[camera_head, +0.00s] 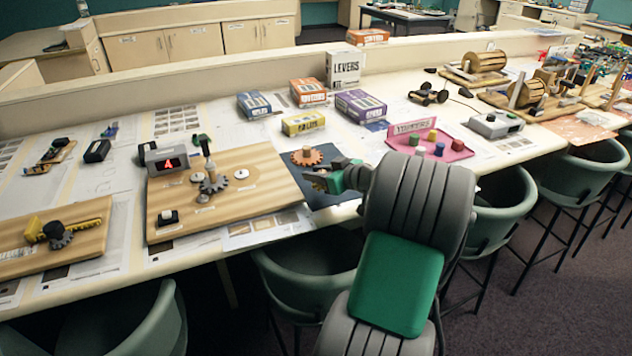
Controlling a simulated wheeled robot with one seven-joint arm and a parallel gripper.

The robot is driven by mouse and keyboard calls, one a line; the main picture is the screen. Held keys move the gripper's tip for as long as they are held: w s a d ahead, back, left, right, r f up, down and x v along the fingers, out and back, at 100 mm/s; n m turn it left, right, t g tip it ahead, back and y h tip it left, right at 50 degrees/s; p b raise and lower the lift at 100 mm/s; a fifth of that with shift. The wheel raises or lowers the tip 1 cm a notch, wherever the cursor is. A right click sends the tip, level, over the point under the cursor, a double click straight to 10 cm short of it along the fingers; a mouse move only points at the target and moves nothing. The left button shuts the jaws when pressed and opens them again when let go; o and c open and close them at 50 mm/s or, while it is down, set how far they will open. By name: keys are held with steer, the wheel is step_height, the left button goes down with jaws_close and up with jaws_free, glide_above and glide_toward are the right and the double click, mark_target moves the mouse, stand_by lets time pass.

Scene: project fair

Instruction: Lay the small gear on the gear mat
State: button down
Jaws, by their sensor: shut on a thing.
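The gear mat (322,201) is a dark blue sheet on the table, right of the wooden gear board. An orange gear (306,157) lies on its far part. My gripper (322,181) is over the mat's near part, reaching in from the right. It is shut on a small yellowish piece that looks like the small gear (318,182). The gripper hides much of that piece. I cannot tell whether it touches the mat or hangs just above it.
The wooden board (275,205) left of the mat carries a dark grey gear (213,184) and an upright post. Several boxes, such as a yellow one (303,124), stand behind. Green chairs line the near edge.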

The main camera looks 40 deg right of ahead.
mark_target(316, 192)
steer(key=shift+w+f, duration=0.1)
steer(key=shift+f, duration=1.75)
steer(key=c, duration=1.4)
jaws_free()
steer(key=shift+c, duration=0.2)
steer(key=shift+r+p, duration=0.3)
steer(key=shift+p, duration=0.1)
steer(key=b+v, duration=0.1)
steer(key=v, duration=1.1)
steer(key=shift+f+b, duration=0.1)
steer(key=shift+b, duration=0.25)
